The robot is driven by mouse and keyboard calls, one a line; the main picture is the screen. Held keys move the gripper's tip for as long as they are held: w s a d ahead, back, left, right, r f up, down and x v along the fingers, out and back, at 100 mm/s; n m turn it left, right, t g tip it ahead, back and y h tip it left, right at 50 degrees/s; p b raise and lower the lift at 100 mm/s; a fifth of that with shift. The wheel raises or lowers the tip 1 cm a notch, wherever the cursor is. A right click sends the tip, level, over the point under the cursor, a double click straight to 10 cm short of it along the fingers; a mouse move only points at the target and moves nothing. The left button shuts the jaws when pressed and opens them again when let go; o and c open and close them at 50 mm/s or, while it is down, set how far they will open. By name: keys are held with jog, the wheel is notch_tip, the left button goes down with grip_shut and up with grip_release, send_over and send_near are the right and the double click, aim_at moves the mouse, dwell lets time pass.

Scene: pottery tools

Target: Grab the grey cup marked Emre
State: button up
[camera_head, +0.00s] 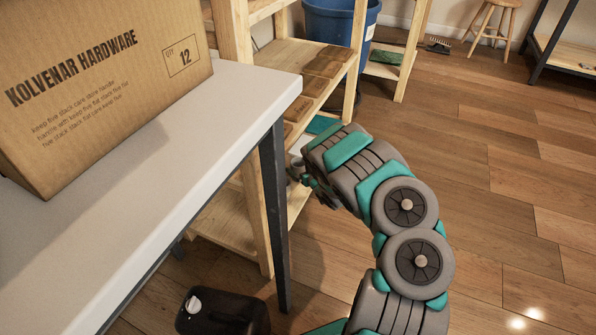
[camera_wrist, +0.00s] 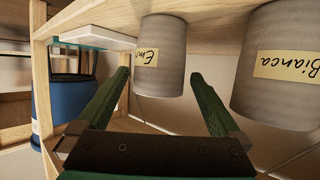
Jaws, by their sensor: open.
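The grey cup marked "Em…" (camera_wrist: 168,72) shows in the wrist view on a cream label, with the rest of the name turned out of sight. I cannot tell the exact gap from fingers to cup. A second grey cup marked "Bianca" (camera_wrist: 280,90) is close on the right. In the head view my arm reaches into the wooden shelf, and its end is mostly hidden.
The wooden shelf (camera_head: 240,105) stands behind the white table (camera_head: 230,105), which holds a cardboard box (camera_head: 105,110). A shelf post (camera_wrist: 39,90) and blue bin (camera_wrist: 68,100) are left in the wrist view. A dark container (camera_head: 225,312) sits low.

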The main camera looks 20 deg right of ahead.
aim_at(296, 164)
jog(key=shift+b+x, duration=0.6)
jog(key=shift+x, duration=2.05)
jog(key=shift+f, duration=0.15)
jog(key=c, duration=1.5)
